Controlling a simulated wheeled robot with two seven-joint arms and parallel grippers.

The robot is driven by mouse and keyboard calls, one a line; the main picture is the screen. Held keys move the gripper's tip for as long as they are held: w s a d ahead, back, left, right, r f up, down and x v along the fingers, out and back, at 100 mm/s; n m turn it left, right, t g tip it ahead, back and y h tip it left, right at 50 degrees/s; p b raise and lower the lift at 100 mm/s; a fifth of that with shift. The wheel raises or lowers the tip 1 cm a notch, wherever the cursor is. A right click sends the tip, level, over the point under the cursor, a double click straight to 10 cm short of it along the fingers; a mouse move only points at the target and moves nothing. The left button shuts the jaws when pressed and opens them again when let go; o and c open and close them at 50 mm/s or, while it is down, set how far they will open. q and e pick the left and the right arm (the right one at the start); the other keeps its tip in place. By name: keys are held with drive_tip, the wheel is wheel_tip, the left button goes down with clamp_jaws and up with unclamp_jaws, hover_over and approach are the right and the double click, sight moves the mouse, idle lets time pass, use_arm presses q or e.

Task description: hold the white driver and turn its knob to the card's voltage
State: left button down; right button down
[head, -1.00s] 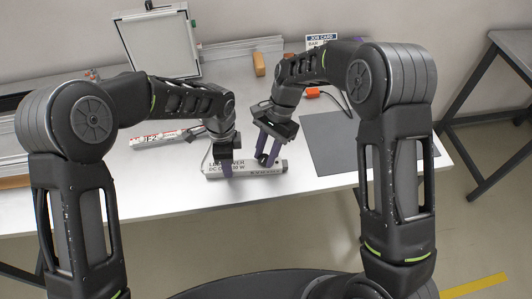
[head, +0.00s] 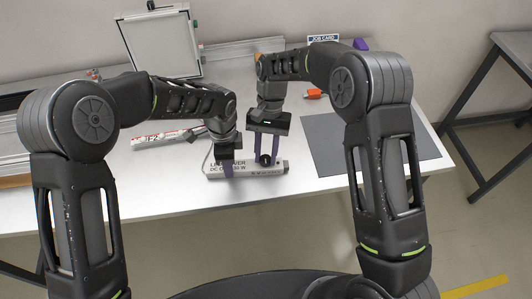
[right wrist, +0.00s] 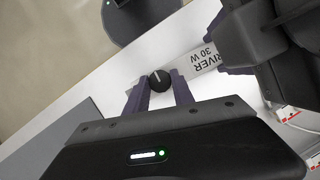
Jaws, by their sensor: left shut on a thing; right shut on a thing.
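The white driver (head: 212,174) lies near the table's front edge in the head view, with dark print on its face. The knob's pointer and scale cannot be read. The job card (head: 323,40) stands at the back of the table, and its voltage cannot be read.
A grey mat (head: 335,145) lies to the right. A second white driver-like box (head: 160,137) with red print lies behind left. A framed panel (head: 160,42) stands at the back. An orange item (head: 314,93) lies behind the mat.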

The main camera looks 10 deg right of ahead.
drive_tip(key=c, duration=1.1)
unclamp_jaws()
drive_tip(key=shift+o, duration=0.2)
